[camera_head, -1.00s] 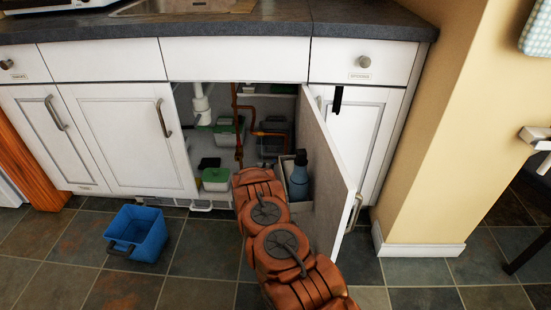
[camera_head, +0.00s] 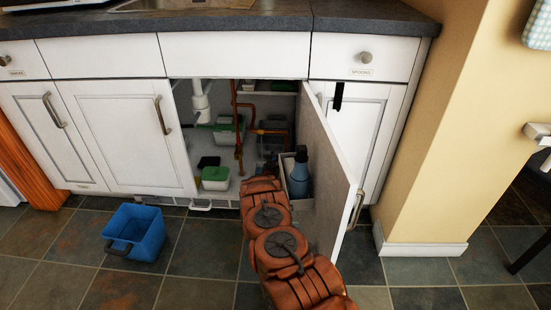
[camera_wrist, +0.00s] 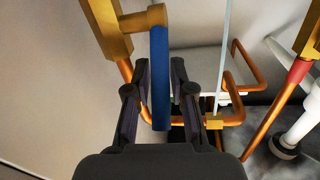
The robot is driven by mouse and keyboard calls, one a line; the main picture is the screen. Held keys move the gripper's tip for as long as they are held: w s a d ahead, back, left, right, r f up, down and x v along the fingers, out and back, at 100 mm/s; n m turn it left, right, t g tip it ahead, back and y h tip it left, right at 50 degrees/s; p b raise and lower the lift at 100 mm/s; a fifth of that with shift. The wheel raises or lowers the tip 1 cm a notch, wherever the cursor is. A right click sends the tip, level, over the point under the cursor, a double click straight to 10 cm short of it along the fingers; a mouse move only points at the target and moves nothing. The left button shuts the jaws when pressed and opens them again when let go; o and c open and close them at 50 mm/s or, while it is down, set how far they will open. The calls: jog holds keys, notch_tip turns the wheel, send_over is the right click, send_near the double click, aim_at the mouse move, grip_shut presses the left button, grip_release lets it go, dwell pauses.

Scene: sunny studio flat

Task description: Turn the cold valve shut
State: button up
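In the wrist view, a blue lever handle (camera_wrist: 160,80) hangs from a brass valve body (camera_wrist: 143,19) on a copper pipe. My gripper (camera_wrist: 161,66) has one dark finger on each side of the lever. The fingers are apart, with a thin gap beside the lever, and no firm grip shows. In the head view, my gripper (camera_head: 270,165) is inside the open sink cabinet, mostly hidden behind my orange arm. The lever cannot be made out there.
The open cabinet door (camera_head: 333,170) stands close to the right of my arm. A blue spray bottle (camera_head: 299,175) is in a bin beside it. A green-lidded tub (camera_head: 215,178) and copper pipe (camera_head: 237,125) are to the left. A blue bucket (camera_head: 137,233) is on the floor.

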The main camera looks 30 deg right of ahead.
jog(key=shift+w+d+r, duration=0.1)
jog(key=shift+w+d, duration=0.3)
grip_shut()
dwell(0.4)
